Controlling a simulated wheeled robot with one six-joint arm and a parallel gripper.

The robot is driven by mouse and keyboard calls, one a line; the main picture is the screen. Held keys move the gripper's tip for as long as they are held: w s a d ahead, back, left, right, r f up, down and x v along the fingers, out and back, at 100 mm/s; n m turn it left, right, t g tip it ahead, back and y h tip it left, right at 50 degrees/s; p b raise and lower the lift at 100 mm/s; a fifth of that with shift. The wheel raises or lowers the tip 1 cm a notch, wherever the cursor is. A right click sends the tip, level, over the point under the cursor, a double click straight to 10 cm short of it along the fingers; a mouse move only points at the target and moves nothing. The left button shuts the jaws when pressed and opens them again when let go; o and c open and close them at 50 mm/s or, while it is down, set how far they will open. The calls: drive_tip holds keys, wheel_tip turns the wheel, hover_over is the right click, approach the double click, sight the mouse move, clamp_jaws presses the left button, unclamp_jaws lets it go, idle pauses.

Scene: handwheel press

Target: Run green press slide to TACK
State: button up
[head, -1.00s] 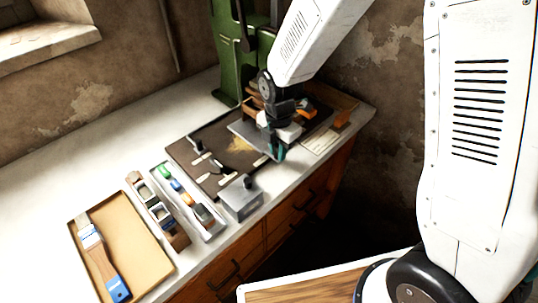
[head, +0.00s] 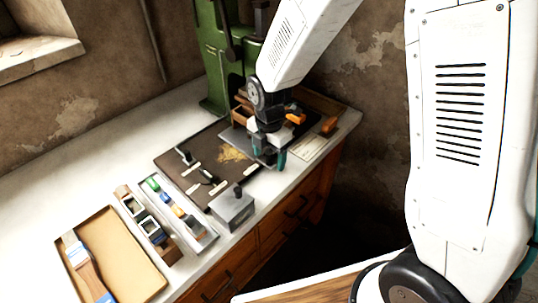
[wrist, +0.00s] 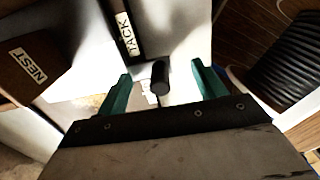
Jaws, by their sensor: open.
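The green press (head: 225,50) stands at the back of the bench in the head view, its right part behind my arm. My gripper (wrist: 162,80) is open low over the press's front. In the wrist view a short dark knob (wrist: 160,77) shows between its two teal fingers, with gaps either side. I cannot tell if it belongs to the slide. A TACK label (wrist: 125,36) lies on a dark strip just beyond the knob. A NEST label (wrist: 28,65) is on a brown block at the left. The slide itself is not clearly made out.
A dark mat (head: 185,165) with small tools lies left of my gripper. A grey box with a knob (head: 232,210) stands at the bench's front edge. A tray of coloured pieces (head: 180,212) and a tan tray (head: 125,265) with a brush lie further left.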

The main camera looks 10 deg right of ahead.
wheel_tip(320, 180, up, 8)
drive_tip(key=shift+f, duration=0.2)
idle(2.3)
